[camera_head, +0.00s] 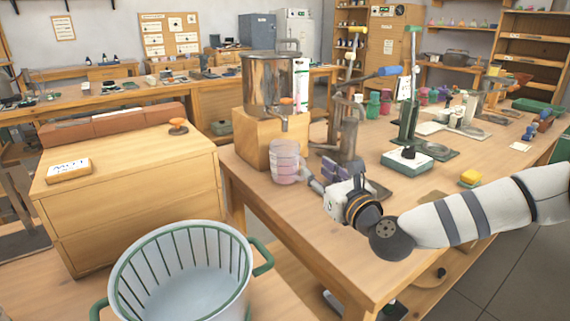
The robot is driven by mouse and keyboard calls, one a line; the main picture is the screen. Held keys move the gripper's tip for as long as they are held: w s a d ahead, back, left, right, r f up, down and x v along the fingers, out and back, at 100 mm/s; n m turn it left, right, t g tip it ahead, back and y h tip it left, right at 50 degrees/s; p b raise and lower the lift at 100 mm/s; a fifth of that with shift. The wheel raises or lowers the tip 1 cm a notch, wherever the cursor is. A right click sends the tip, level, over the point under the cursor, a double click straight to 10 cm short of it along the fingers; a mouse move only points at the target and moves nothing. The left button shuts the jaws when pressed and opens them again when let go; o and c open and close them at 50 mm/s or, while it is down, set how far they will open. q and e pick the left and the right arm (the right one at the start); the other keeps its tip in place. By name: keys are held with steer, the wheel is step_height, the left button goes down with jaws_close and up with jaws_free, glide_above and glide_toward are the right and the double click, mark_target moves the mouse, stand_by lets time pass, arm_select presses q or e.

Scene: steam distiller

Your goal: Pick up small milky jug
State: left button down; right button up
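The small milky jug (285,163) is a translucent, pinkish-white vessel with its handle to the right. It stands upright near the left edge of the wooden table, in front of the wooden block under the metal tank. My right gripper (314,184) reaches in from the right, low over the table, with its fingers pointing left at the jug's handle side. The fingertips are very close to the handle. Whether they touch it, and how far apart they are, is too small to tell. My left gripper is not in view.
The metal tank (269,84) with a spigot stands on a wooden block (252,140) right behind the jug. A white basket (190,285) is front left.

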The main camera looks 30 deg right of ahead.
mark_target(304, 161)
steer(key=w, duration=0.2)
steer(key=w+f, duration=0.1)
steer(key=w, duration=0.4)
steer(key=shift+d+f, duration=0.15)
steer(key=shift+d, duration=0.2)
steer(key=shift+s, duration=0.1)
jaws_close()
